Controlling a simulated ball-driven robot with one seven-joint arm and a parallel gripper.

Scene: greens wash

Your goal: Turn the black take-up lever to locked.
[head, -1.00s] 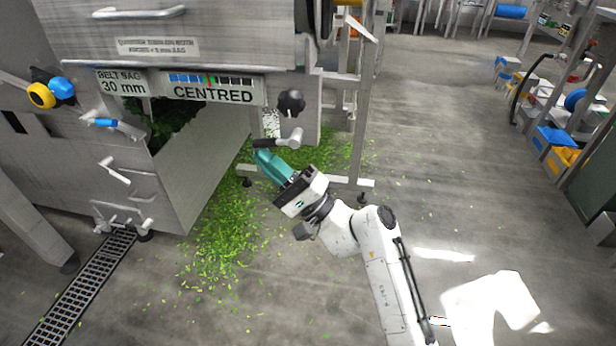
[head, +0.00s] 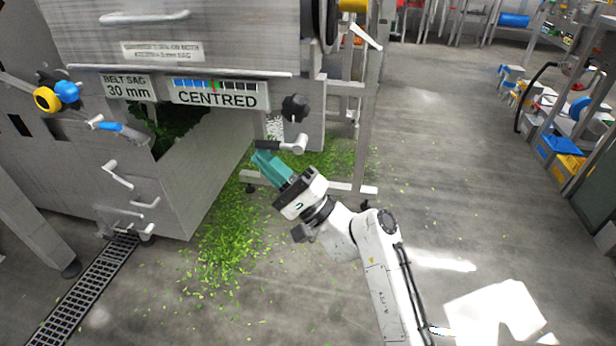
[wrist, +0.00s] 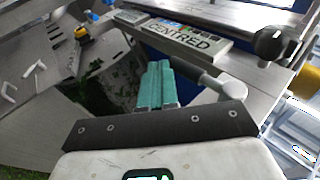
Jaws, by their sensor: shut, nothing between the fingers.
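The black take-up lever (head: 268,145) is a short bar with a black grip pointing left and a metal arm running to a hub at its right, on the machine's side under the CENTRED panel (head: 218,94). Its metal end (wrist: 231,85) shows in the wrist view, right of my fingers; the grip is partly hidden there. My gripper (head: 261,157), with teal fingers, is shut and empty. Its tips are just below and beside the grip in the head view; I cannot tell whether they touch it. The fingers (wrist: 157,68) are together in the wrist view.
A black star knob (head: 295,107) sits just above the lever hub. A steel frame leg (head: 366,130) stands to the right. The BELT SAG plate (head: 127,87) reads 30 mm. Green scraps (head: 225,240) litter the floor. Open floor lies to the right.

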